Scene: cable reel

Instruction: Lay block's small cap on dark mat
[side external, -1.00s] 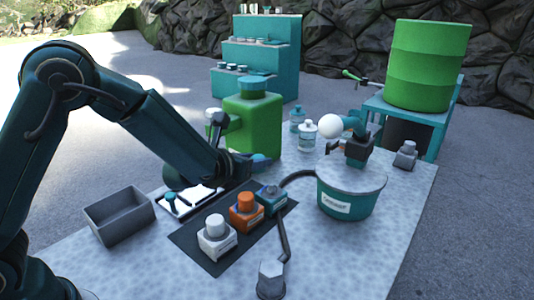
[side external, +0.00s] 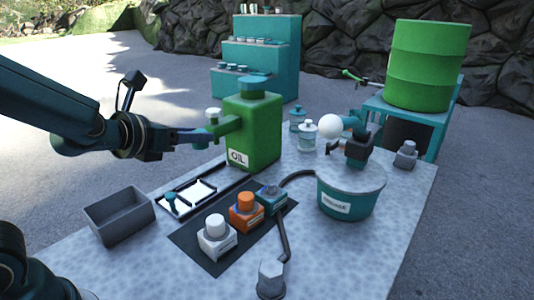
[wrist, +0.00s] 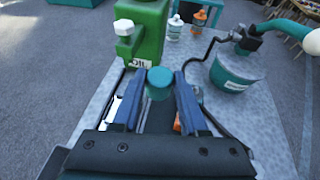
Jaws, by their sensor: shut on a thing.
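My gripper (side external: 204,139) is shut on a small teal cap (wrist: 159,83), held between the fingertips in the wrist view. In the side view it hangs in the air left of the green oil can, and the cap is hard to make out there. The dark mat (side external: 184,238) lies on the table below and to the right of my gripper. A white block (side external: 216,241) and an orange block (side external: 245,218), both with caps on, stand on it. The teal block (side external: 271,203) at its far end shows no tall cap.
The green oil can (side external: 262,140), with a white-capped spout, stands close to my gripper. A grey bin (side external: 121,228) and a white framed pad (side external: 195,192) lie left of the mat. A teal grease tub (side external: 350,205) and dark hose (side external: 283,240) are on the right.

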